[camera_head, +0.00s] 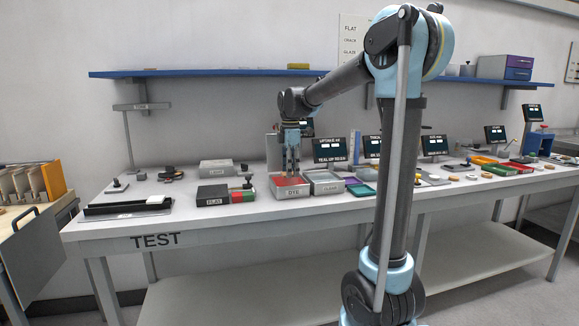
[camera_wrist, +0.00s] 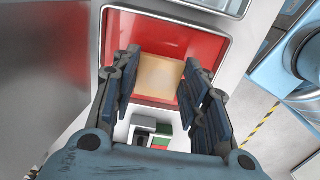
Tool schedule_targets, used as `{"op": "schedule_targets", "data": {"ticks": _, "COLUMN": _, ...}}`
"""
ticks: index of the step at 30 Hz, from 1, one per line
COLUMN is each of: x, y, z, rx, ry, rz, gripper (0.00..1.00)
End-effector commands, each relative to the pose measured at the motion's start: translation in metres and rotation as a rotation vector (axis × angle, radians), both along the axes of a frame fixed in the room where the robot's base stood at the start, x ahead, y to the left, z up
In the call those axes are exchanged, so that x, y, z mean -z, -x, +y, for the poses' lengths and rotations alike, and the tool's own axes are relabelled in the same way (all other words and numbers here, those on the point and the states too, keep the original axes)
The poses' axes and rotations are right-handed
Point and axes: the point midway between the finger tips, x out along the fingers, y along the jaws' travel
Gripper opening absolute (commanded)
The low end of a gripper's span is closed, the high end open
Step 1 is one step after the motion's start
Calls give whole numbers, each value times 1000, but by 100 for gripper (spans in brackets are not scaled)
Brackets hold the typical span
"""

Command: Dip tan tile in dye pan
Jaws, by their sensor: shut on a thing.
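The dye pan (camera_head: 291,193), labelled DYE, holds red dye and stands on the bench at the middle. It also shows in the wrist view (camera_wrist: 120,28), with its pale rim around the red. My gripper (camera_head: 291,173) points down over the pan. In the wrist view my gripper (camera_wrist: 160,85) is shut on the tan tile (camera_wrist: 158,76), which sits between the dark fingers. The tile appears over the red area of the pan. I cannot tell whether its lower edge touches the dye.
A grey pan (camera_head: 324,188) stands directly right of the dye pan. A black FLAT block (camera_head: 212,195) with green and red pads is on the left. A small screen (camera_head: 330,150) stands behind. A blue shelf (camera_head: 220,73) runs along the wall above.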

Motion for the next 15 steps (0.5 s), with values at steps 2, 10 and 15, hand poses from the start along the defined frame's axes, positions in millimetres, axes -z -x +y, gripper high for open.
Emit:
{"op": "schedule_targets", "data": {"ticks": 2, "x": 5, "y": 0, "z": 0, "rx": 0, "ry": 0, "rz": 0, "gripper": 18}}
{"op": "schedule_targets", "data": {"ticks": 10, "x": 23, "y": 0, "z": 1, "rx": -1, "ry": 0, "rz": 0, "gripper": 18}}
{"op": "schedule_targets", "data": {"ticks": 15, "x": 34, "y": 0, "z": 1, "rx": -1, "ry": 0, "rz": 0, "gripper": 18}}
